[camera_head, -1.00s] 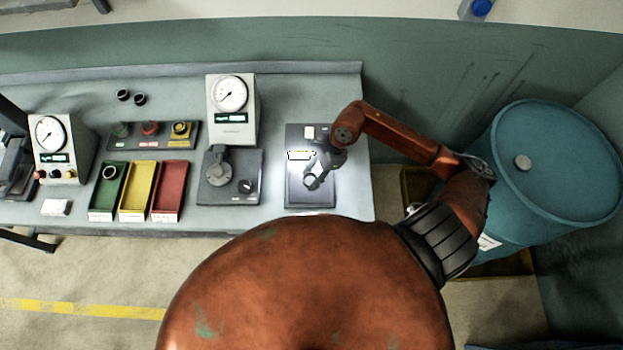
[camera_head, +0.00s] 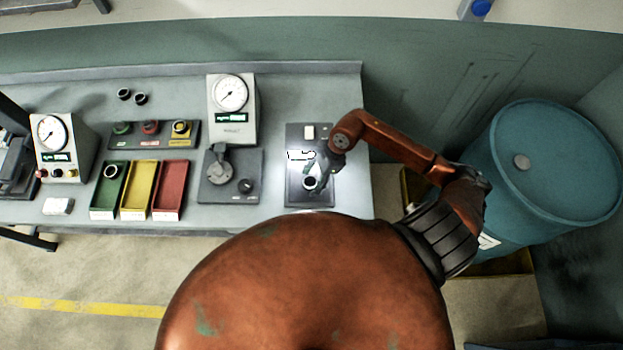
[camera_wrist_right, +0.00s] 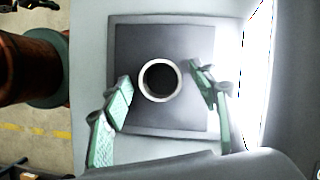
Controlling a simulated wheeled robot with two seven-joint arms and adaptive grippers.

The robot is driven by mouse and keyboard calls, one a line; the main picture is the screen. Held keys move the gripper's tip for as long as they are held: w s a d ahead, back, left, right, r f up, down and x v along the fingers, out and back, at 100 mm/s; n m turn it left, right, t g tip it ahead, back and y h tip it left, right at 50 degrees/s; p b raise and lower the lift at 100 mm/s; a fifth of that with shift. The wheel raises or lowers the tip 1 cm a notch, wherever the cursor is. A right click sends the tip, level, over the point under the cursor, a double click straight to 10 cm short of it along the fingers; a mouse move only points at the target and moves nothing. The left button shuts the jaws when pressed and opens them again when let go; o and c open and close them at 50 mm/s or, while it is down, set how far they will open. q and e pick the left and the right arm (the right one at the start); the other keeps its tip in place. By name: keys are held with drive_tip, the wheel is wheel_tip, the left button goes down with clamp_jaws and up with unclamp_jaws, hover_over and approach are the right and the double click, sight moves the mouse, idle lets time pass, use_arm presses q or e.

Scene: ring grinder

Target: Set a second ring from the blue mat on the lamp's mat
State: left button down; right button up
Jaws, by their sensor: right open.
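A dark ring with a pale rim (camera_head: 310,183) lies on the dark square mat of the lit unit (camera_head: 296,197) at the right end of the bench. In the right wrist view the ring (camera_wrist_right: 160,81) lies flat near the middle of the dark mat (camera_wrist_right: 135,45). My right gripper (camera_head: 322,168) is over this mat. Its two green-padded fingers are spread on either side of the ring, with gaps between them and it. Two more dark rings, one (camera_head: 123,95) and another (camera_head: 141,99), lie at the back left of the bench. I make out no blue mat. My left gripper is out of view.
Green (camera_head: 105,205), yellow (camera_head: 136,205) and red (camera_head: 168,205) trays stand at the front; the green one holds a ring. A gauge box (camera_head: 233,125) and a dark device (camera_head: 215,190) stand left of the lit unit. A blue drum (camera_head: 550,170) stands at the right.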

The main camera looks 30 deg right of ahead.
drive_tip(key=shift+r, duration=0.1)
drive_tip(key=shift+r, duration=0.2)
drive_tip(key=b+v, duration=0.1)
drive_tip(key=v, duration=1)
drive_tip(key=shift+d+r+b, duration=0.25)
drive_tip(key=shift+r+b, duration=0.05)
drive_tip(key=shift+b, duration=0.05)
